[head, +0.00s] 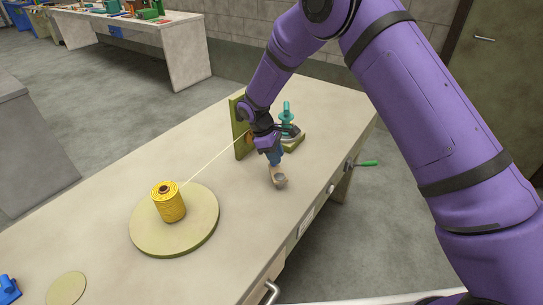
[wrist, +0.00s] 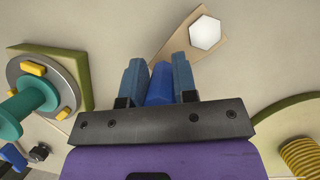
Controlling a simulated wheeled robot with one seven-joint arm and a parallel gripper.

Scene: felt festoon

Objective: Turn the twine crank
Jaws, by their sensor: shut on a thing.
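The twine crank has a tan arm (head: 275,172) that tapers away from a pale hexagonal hub (head: 280,182) above the table. In the wrist view the tan arm (wrist: 180,42) and the white hexagon (wrist: 205,33) show beyond my fingertips. My gripper (head: 274,157) points down over the arm's narrow end. In the wrist view my gripper (wrist: 158,75) is shut on the crank's blue handle (wrist: 160,88), one finger on each side. The lower handle is hidden. A yellow twine spool (head: 170,203) stands on a round board (head: 205,222); a pale strand runs from it toward my wrist.
An upright green board (head: 238,120) and a teal spool-shaped post (head: 286,112) on a grey disc stand close behind my gripper. A green-handled part (head: 368,163) juts from the table's right edge. The table (head: 235,190) is clear between the round board and the crank.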

